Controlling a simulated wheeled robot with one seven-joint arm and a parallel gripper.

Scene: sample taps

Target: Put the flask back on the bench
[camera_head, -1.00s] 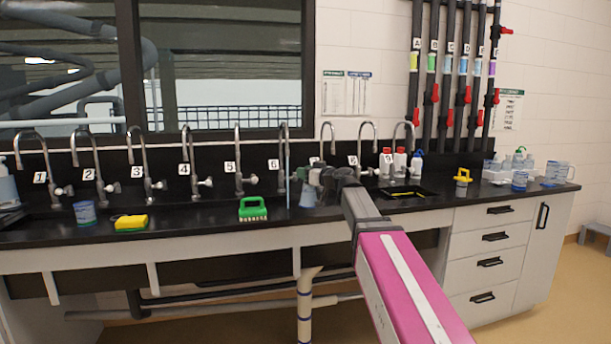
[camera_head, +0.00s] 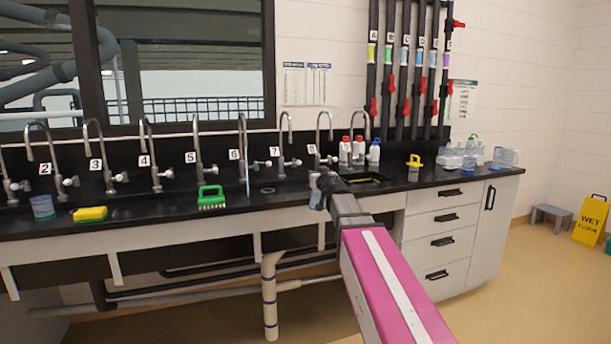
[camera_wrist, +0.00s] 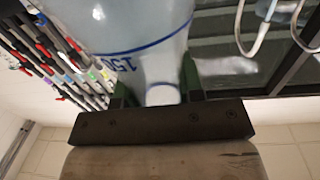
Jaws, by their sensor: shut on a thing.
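My gripper (camera_head: 322,181) is over the black bench (camera_head: 420,185), in front of tap 8. In the wrist view the fingers (camera_wrist: 157,92) are shut on the flask's narrow neck. The flask (camera_wrist: 150,35) is clear with blue rings and a 150 mark, and fills the upper middle of that view. In the head view the flask (camera_head: 315,198) is small and partly hidden by my gripper. I cannot tell how far its base is from the bench.
A thin stream falls from tap 6 (camera_head: 247,175). Bottles (camera_head: 374,152), a yellow object (camera_head: 414,167) and clear containers (camera_head: 478,155) stand right.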

